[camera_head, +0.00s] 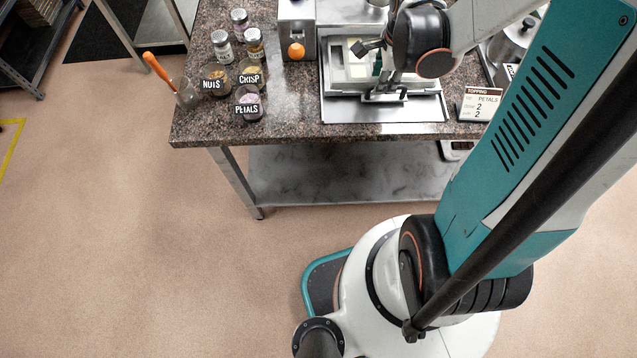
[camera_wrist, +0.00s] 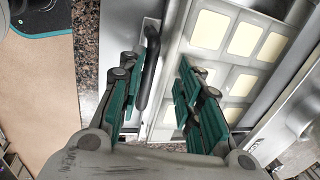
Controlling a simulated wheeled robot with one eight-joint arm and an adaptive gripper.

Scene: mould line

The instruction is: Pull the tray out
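The metal tray (camera_head: 334,88) sits in the machine on the granite worktop, with a bar handle (camera_head: 386,97) along its near side. In the wrist view the handle (camera_wrist: 150,65) is a dark bar, and the tray (camera_wrist: 178,62) beside it carries a mould with several cream-filled cavities (camera_wrist: 243,40). My gripper (camera_wrist: 160,80) is open. Its teal-padded fingers stand apart on either side of the handle, which looks closer to the left finger. I cannot tell whether a pad touches it. In the head view my arm hides part of the tray.
Jars labelled nuts (camera_head: 217,81), crisp (camera_head: 251,74) and petals (camera_head: 249,104) stand at the left, beside a glass holding an orange-handled tool (camera_head: 160,70). A topping sign (camera_head: 479,104) stands at the right. The floor (camera_head: 130,220) before the table is clear at the left.

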